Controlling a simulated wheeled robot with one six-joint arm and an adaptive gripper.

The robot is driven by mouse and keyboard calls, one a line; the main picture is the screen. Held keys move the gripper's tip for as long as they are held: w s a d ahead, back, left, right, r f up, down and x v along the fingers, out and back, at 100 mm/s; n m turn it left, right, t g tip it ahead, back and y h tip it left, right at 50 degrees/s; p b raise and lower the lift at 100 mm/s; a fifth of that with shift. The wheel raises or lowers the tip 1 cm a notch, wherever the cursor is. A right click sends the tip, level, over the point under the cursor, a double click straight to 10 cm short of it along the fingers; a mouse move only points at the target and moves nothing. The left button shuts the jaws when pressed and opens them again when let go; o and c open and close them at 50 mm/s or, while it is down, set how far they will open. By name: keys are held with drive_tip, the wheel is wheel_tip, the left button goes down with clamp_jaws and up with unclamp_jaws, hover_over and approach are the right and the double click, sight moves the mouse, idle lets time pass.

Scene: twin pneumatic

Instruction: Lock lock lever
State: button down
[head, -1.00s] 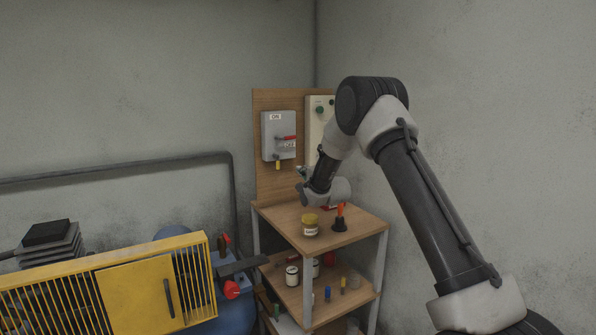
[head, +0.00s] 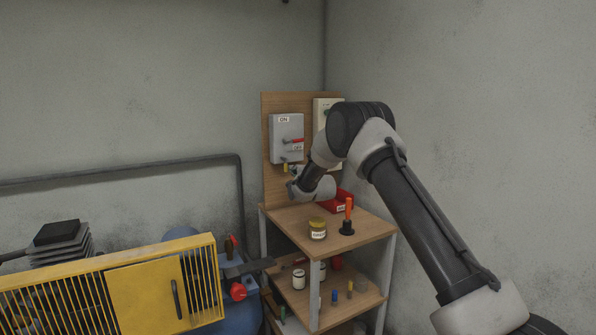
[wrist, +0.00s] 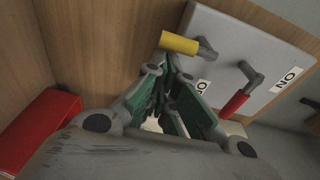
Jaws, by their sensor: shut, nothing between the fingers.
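A grey switch box (head: 286,138) is on the wooden back panel, with ON and OFF labels. Its red-handled lever (head: 297,141) points right in the head view and shows red in the wrist view (wrist: 235,103). A small yellow-handled lever (wrist: 180,43) is at the box's lower edge; in the head view it is a small yellow spot (head: 285,168), partly hidden. My gripper (wrist: 168,80) is shut and empty, its fingertips close to the yellow handle; I cannot tell whether they touch. The OFF label is partly covered by a finger in the wrist view.
A wooden shelf (head: 285,216) below holds a yellow-lidded jar (head: 318,229), an orange-handled tool (head: 348,217) and a red bin (head: 343,200), also in the wrist view (wrist: 38,128). A pale control box (head: 322,110) is right of the switch box. A yellow-guarded compressor (head: 140,290) stands left.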

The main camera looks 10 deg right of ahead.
drive_tip(key=shift+s+a+f+m, duration=0.1)
drive_tip(key=shift+a+f+m, duration=0.25)
drive_tip(key=shift+m, duration=0.65)
drive_tip(key=shift+s+a+f+m+g, duration=0.1)
drive_tip(key=shift+s+a+m+g, duration=0.1)
drive_tip(key=shift+a+m, duration=0.6)
drive_tip(key=shift+s+a+f+m+g, duration=0.1)
drive_tip(key=shift+s+a+m+g, duration=0.15)
drive_tip(key=shift+a+m, duration=0.55)
drive_tip(key=shift+s+a+m+g, duration=0.2)
drive_tip(key=shift+a+m, duration=0.25)
drive_tip(key=shift+m, duration=0.65)
drive_tip(key=shift+a, duration=0.15)
